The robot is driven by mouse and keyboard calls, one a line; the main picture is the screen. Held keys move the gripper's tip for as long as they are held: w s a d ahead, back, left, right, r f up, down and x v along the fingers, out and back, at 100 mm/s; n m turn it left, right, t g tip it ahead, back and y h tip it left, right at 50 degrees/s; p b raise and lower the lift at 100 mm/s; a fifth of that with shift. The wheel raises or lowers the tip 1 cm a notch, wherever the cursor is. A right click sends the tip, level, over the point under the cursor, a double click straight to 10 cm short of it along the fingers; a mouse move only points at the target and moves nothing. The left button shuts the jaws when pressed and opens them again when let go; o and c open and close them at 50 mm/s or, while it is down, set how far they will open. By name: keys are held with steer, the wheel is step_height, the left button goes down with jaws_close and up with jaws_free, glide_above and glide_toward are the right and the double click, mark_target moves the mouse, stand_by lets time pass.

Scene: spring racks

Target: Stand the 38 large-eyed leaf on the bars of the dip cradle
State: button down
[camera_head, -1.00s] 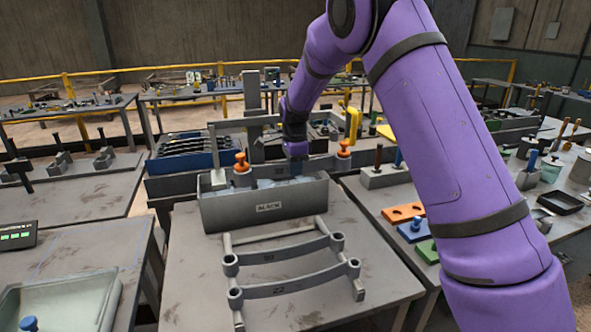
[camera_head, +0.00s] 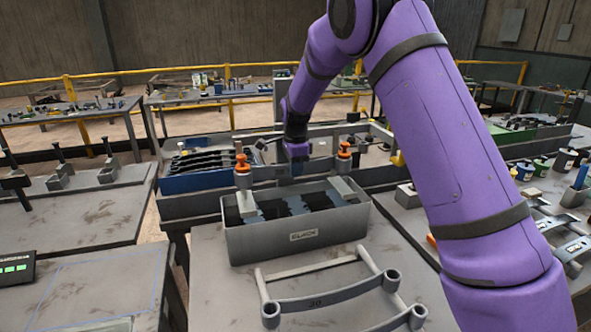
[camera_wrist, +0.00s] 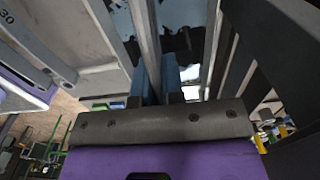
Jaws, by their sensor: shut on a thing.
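My gripper (camera_head: 296,166) is above the far side of a grey tank, fingers pointing down. It is shut on a long grey leaf (camera_head: 270,173), held level at about its middle, with an orange-topped piece at each end eye. Its number cannot be read. In the wrist view the leaf (camera_wrist: 147,32) runs up between the blue fingers (camera_wrist: 157,82). The labelled grey tank (camera_head: 265,240) stands on the near bench, with dark patches and pale blocks inside.
A two-rail rack (camera_head: 300,268) lies in front of the tank and bears a grey leaf marked 30 (camera_head: 335,298). A blue tray of dark leaves (camera_head: 205,177) stands behind at left. Right bench (camera_head: 405,205) holds small parts and pots. Left bench has open room.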

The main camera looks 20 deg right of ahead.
stand_by(0.4)
steer(key=shift+f, duration=2.85)
steer(key=c, duration=0.7)
jaws_free()
steer(key=shift+f, duration=0.15)
steer(key=shift+r, duration=3.55)
steer(key=shift+r, duration=0.1)
